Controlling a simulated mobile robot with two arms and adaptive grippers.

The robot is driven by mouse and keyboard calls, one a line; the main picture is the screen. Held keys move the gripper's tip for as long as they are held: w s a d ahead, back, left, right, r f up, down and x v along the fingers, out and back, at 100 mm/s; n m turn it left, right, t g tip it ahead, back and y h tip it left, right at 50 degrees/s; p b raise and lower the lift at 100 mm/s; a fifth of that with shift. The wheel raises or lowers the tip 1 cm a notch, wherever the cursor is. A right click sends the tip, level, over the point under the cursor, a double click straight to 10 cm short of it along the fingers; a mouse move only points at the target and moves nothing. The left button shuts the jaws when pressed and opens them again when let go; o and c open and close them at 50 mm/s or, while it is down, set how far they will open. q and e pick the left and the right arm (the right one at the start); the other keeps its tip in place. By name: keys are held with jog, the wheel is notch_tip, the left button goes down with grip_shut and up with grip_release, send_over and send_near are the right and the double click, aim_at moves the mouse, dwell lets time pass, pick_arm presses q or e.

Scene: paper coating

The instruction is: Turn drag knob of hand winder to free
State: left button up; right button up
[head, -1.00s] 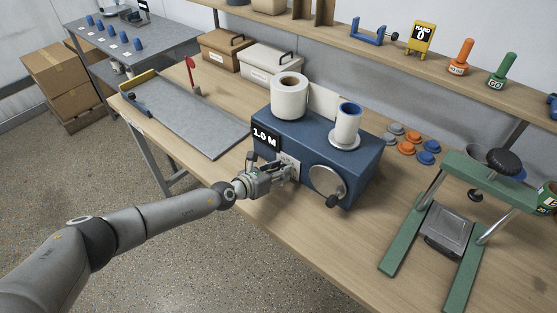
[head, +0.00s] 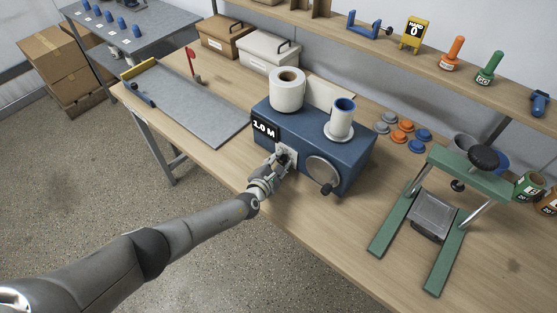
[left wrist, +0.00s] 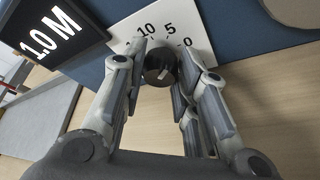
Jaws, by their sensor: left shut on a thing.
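The blue hand winder (head: 345,160) stands on the wooden bench, with a black "1.0 M" sign on its front left. Its white dial plate (left wrist: 195,32) carries printed numbers, among them 10 and 5. The black drag knob (left wrist: 160,68) sits in front of this plate, with a light pointer line slanting across its face. My left gripper (head: 283,158) is at the winder's front. In the left wrist view its two fingers (left wrist: 160,70) are closed on the knob from both sides. The knob is hidden by the gripper in the head view. My right gripper is in neither view.
A round crank disc (head: 324,171) with a black handle is just right of my left gripper. A white roll (head: 287,92) and a blue-cored spool (head: 341,120) stand on the winder. A green press (head: 390,222) stands to the right. Bare bench lies in front.

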pick_arm(q)
jog(key=m, duration=0.1)
jog(key=m+t+b, duration=0.1)
jog(key=shift+s+d+f+m+t+y, duration=0.1)
jog(key=shift+f+m+t+y, duration=0.2)
jog(key=shift+m+y, duration=0.1)
jog(key=shift+m+t+b, duration=0.6)
jog(key=shift+m+b, duration=0.55)
jog(key=shift+m, duration=0.35)
jog(key=o, duration=1)
